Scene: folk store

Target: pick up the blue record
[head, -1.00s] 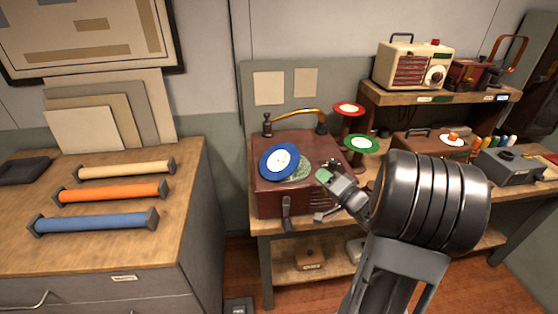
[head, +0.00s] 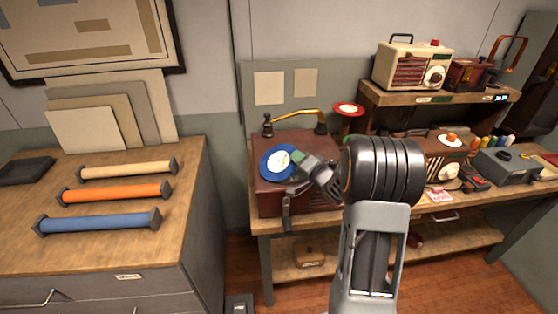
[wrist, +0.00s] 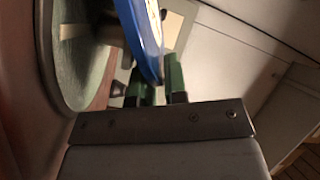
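The blue record (head: 267,164), with a pale label, is at the left of the record player (head: 266,191) on the workbench. In the wrist view the blue record (wrist: 146,40) shows nearly edge-on, apart from a larger green disc on the left. My gripper (wrist: 157,82) has its green fingers on either side of the record's near rim. I cannot tell whether both fingers touch it. In the head view my gripper (head: 300,167) covers the record's right side and hides most of the turntable.
A brass tone arm (head: 296,114) arches behind the record. A red disc on a stand (head: 347,109) is close behind my arm. A cream radio (head: 413,66) is on the raised shelf. A left cabinet (head: 165,215) holds orange, blue and tan rolls.

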